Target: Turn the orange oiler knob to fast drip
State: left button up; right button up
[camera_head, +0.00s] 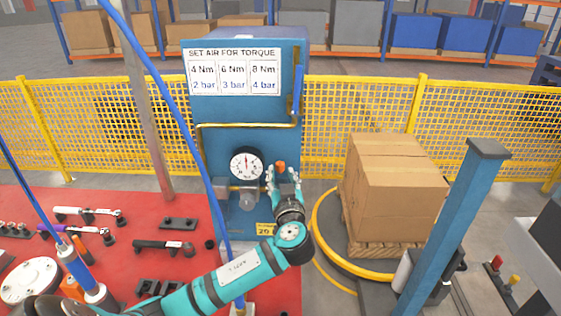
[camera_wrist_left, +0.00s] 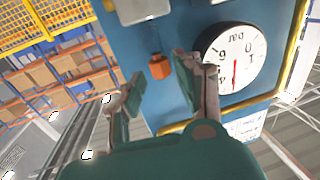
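The orange oiler knob (camera_head: 280,167) is on the front of the blue compressor cabinet, right of the round pressure gauge (camera_head: 246,165). My left gripper (camera_head: 283,175) is in front of the cabinet at the knob, its fingers spread to either side of it. In the left wrist view the knob (camera_wrist_left: 159,67) shows beyond and between the two open fingertips (camera_wrist_left: 158,88), with a gap to each finger. I cannot tell how far ahead of the fingertips it is. The gauge (camera_wrist_left: 235,58) is close beside one finger. My right gripper is in neither view.
The blue cabinet (camera_head: 220,112) carries a torque sign (camera_head: 232,72) and a yellow pipe (camera_head: 245,125). A red table (camera_head: 120,235) with tools is at left. A boxed pallet on a round turntable (camera_head: 322,232) and a blue post (camera_head: 455,220) stand at right.

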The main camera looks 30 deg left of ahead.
aim_at(281, 170)
pick_arm(q)
jog(key=shift+p+x, duration=0.45)
jog(key=shift+x, duration=1.2)
jog(key=shift+d, duration=0.1)
grip_shut()
